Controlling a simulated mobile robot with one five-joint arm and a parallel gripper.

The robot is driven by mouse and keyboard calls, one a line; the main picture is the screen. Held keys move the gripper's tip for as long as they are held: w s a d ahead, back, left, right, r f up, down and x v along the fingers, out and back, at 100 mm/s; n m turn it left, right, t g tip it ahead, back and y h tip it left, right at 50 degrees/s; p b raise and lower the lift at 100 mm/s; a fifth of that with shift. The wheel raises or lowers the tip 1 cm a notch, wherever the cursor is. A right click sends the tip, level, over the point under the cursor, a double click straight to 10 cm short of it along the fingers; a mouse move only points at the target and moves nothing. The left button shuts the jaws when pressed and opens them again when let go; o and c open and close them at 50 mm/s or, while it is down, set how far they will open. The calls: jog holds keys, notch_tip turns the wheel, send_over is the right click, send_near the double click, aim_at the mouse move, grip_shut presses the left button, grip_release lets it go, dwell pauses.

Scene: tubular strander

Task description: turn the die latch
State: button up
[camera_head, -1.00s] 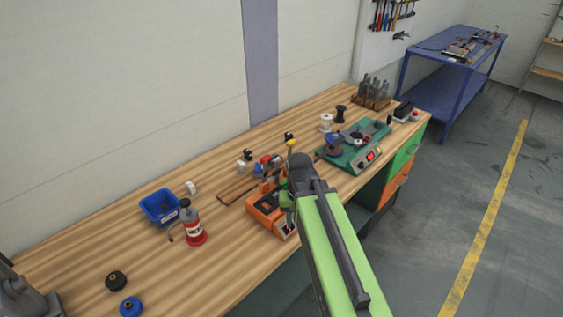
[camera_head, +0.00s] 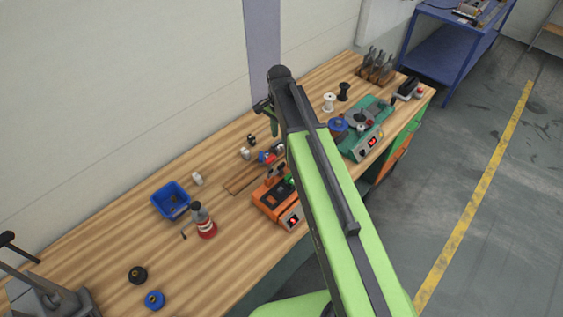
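An orange machine (camera_head: 268,208) with a dark top and a red-lit front panel stands near the bench's front edge. A green machine (camera_head: 366,134) with a blue spool and a red-lit display is to its right. Between the orange machine and the wall is a small cluster of red and blue parts (camera_head: 268,157). The die latch is too small to make out on any of these. My gripper (camera_head: 266,110) hangs from the arm's raised end, seen over the back of the bench. It looks apart from the machines. Its fingers are too small and partly hidden to read.
White and black spools (camera_head: 329,102) and a tool rack (camera_head: 374,66) stand at the far right.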

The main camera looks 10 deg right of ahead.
aim_at(280, 165)
notch_tip(280, 165, down, 17)
jog(key=b, duration=1.5)
jog(key=shift+w+d+r+b, duration=0.1)
jog(key=shift+r+b, duration=0.05)
jog(key=shift+b, duration=0.15)
jog(key=shift+r, duration=0.15)
grip_shut()
